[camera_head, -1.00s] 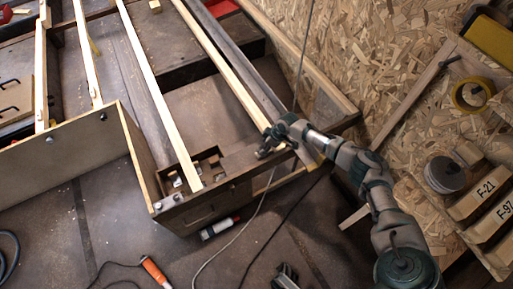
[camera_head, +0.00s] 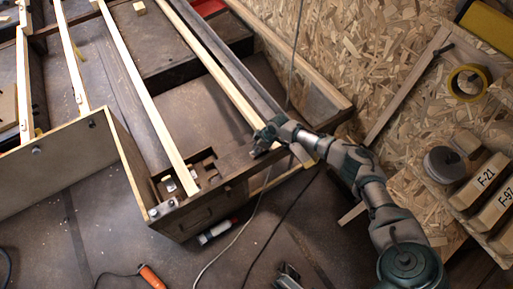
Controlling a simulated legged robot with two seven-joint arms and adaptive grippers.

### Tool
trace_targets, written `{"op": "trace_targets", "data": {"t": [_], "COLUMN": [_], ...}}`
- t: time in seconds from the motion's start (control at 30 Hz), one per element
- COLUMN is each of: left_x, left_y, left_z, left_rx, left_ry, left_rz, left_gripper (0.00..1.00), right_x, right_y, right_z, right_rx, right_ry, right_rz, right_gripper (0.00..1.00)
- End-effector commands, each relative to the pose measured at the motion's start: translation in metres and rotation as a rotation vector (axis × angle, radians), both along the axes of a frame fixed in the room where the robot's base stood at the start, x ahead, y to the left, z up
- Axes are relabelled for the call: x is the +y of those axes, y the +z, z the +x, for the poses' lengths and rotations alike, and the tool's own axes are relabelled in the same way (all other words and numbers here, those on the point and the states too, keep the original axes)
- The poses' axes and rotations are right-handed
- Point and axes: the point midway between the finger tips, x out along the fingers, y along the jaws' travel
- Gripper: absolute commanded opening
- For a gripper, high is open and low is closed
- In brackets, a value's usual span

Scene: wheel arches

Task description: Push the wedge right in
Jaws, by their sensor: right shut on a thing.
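My right gripper (camera_head: 262,145) reaches in from the right, low over the near dark beam of the frame (camera_head: 228,172), at the near end of a pale wooden strip (camera_head: 217,73). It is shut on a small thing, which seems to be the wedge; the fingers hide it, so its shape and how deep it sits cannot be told. A dark part at the bottom edge (camera_head: 287,277) looks like the tip of my left gripper; its fingers cannot be made out.
A second pale strip (camera_head: 148,98) ends by a cut-out recess in the beam. A chipboard panel (camera_head: 365,60) stands right, with a tape roll (camera_head: 468,82) and marked blocks (camera_head: 480,182). An orange-handled tool (camera_head: 151,277) and cables lie on the floor.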

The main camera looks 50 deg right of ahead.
Motion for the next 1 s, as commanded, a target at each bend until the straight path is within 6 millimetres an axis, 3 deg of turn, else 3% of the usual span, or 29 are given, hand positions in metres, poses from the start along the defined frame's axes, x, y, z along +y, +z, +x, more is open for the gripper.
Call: {"op": "trace_targets", "data": {"t": [0.4, 0.43, 0.5, 0.53, 0.87, 1.0], "left_x": [0.0, 0.0, 0.0, 0.0, 0.002, 0.002], "left_y": [0.0, 0.0, 0.0, 0.0, 0.002, 0.002], "left_z": [0.0, 0.0, 0.0, 0.0, -0.004, -0.004], "left_rx": [0.0, 0.0, 0.0, 0.0, -0.006, -0.005], "left_ry": [0.0, 0.0, 0.0, 0.0, 0.003, 0.002], "left_rz": [-0.001, -0.001, -0.001, -0.001, -0.003, -0.002], "left_gripper": [0.4, 0.4, 0.4, 0.4, 0.4, 0.4], "right_x": [-0.007, -0.007, -0.007, -0.007, -0.006, -0.01], "right_y": [0.0, 0.0, 0.0, 0.0, 0.002, 0.018], "right_z": [-0.001, -0.001, -0.001, -0.001, -0.002, -0.007], "right_rx": [0.0, 0.0, 0.0, 0.0, 0.0, -0.001], "right_ry": [-0.005, -0.005, -0.005, -0.003, -0.002, -0.002], "right_rz": [-0.004, -0.004, -0.004, -0.004, -0.003, -0.002], "right_gripper": [0.0, 0.39, 0.56, 0.59, 0.59, 0.59]}}
